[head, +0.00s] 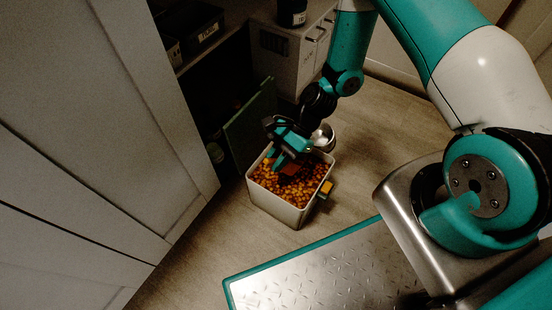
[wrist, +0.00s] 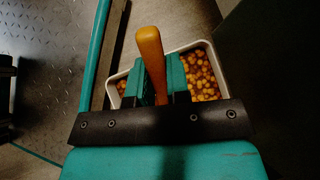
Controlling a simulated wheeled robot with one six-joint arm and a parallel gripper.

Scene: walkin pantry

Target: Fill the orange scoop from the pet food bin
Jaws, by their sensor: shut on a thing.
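The pet food bin (head: 283,211) is a pale square container on the floor. It is full of orange-brown kibble (head: 268,182), which also shows in the wrist view (wrist: 204,78). My gripper (head: 279,160) points down into the bin's open top. In the wrist view my gripper (wrist: 163,88) is shut on the orange scoop's handle (wrist: 150,48), which sticks up between the fingers. The scoop's bowl is hidden in the wrist view. A dark reddish shape (head: 292,170) at the kibble below my gripper may be part of the scoop.
A green panel (head: 250,117) stands upright behind the bin, perhaps its lid. A small orange piece (head: 327,187) is at the bin's right wall. A round metal object (head: 323,137) is behind the bin. Cabinet doors (head: 110,120) stand at left. Wooden floor (head: 385,135) is clear at right.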

